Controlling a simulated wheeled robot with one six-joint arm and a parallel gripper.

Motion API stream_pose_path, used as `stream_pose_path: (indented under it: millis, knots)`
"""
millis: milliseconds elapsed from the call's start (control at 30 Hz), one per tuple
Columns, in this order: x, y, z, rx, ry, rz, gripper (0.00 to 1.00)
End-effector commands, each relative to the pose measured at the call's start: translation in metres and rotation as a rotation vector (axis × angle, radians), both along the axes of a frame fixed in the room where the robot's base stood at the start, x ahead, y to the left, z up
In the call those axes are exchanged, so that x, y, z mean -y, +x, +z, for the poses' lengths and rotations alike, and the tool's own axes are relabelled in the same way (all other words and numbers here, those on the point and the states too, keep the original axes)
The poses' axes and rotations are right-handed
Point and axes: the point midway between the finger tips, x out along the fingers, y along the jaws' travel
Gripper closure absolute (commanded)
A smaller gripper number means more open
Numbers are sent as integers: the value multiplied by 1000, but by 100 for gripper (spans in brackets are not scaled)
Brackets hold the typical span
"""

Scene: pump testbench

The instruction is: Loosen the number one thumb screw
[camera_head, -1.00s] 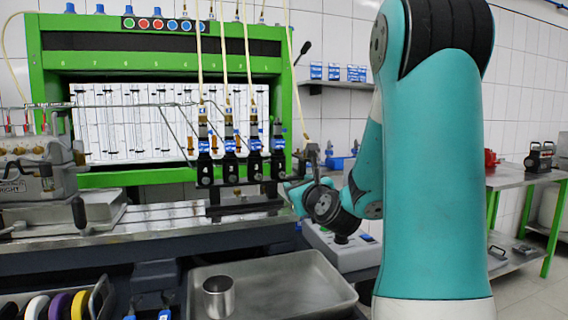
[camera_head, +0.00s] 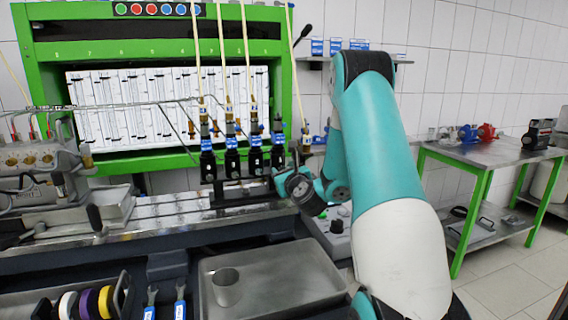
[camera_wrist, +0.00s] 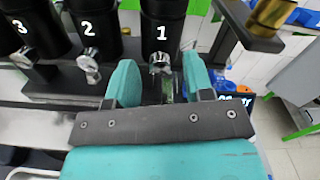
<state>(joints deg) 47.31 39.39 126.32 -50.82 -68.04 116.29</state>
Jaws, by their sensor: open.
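The number one thumb screw (camera_wrist: 161,62) is a small silver screw below the white "1" on a black cylinder (camera_wrist: 161,20) in the wrist view. My gripper (camera_wrist: 160,80) is open, with one teal finger on each side of the screw and a visible gap to each. Whether the fingertips reach past the screw is hard to tell. In the head view, my gripper's fingertips are too small to make out by the rightmost black cylinder (camera_head: 278,152), and its thumb screw is hidden there.
The number two screw (camera_wrist: 88,62) and the cylinder marked 3 (camera_wrist: 25,30) stand to the left. A steel tray (camera_head: 285,280) with a metal cup (camera_head: 225,287) lies below the bench.

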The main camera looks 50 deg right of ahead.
Motion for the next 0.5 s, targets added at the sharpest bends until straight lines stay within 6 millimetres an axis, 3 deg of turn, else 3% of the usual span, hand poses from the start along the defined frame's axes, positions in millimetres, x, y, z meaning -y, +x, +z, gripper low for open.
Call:
stream_pose_path:
  millis: [333,500]
  knots:
    - [1,2,-1,1,1,0,55]
    - [1,2,-1,1,1,0,94]
